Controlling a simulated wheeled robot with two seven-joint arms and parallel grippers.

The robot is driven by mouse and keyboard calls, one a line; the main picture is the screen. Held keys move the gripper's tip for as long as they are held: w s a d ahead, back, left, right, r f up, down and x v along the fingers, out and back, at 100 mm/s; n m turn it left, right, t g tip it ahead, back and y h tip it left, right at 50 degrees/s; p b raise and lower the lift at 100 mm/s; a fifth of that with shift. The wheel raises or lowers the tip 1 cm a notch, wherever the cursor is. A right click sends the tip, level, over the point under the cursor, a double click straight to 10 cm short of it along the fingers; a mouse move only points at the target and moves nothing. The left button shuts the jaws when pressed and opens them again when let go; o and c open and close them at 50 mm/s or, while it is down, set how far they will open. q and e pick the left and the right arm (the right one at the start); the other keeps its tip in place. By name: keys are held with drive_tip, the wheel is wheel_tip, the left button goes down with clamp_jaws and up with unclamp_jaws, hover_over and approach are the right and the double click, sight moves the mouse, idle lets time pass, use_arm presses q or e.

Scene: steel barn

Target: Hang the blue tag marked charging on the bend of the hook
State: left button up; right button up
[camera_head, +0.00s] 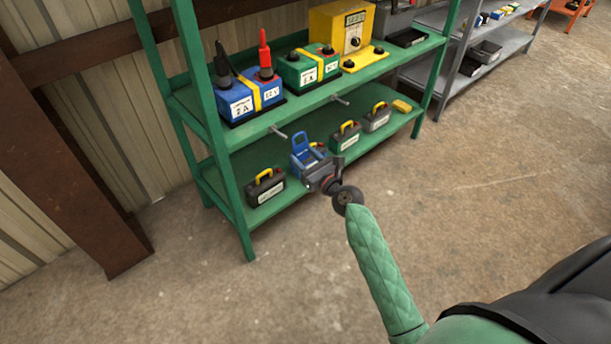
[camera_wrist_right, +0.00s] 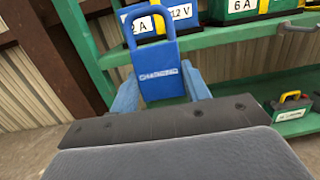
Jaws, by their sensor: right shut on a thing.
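The blue tag (camera_head: 301,142), with an open loop at its top, is upright in my right gripper (camera_head: 308,163). In the right wrist view the tag (camera_wrist_right: 160,72) faces the camera with a white word on it, and its lower part is between the fingers (camera_wrist_right: 160,98). One grey hook (camera_head: 278,132) sticks out from the upper shelf's front edge below the blue charger (camera_head: 250,97). The tag is apart from it, lower and to its right in the head view. A second hook (camera_head: 341,100) is below the green charger (camera_head: 308,69). My left gripper is out of view.
The green shelf rack (camera_head: 225,172) has uprights near the hooks. Black (camera_head: 265,188), green (camera_head: 345,137) and grey (camera_head: 377,117) cases with yellow handles stand on its lower shelf. A yellow unit (camera_head: 343,32) stands on the upper shelf. The floor in front is clear.

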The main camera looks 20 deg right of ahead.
use_arm(q)
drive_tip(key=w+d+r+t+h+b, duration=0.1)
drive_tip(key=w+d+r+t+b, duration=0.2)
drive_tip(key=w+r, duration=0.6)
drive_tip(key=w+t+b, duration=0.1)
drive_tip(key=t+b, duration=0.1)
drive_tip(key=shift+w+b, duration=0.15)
drive_tip(key=shift+b, duration=0.25)
use_arm(e)
drive_tip(key=w+a+f, duration=0.1)
drive_tip(key=w+f, duration=0.4)
drive_tip(key=w, duration=0.4)
drive_tip(key=shift+a+g, duration=0.3)
drive_tip(key=shift+a, duration=0.1)
idle(1.6)
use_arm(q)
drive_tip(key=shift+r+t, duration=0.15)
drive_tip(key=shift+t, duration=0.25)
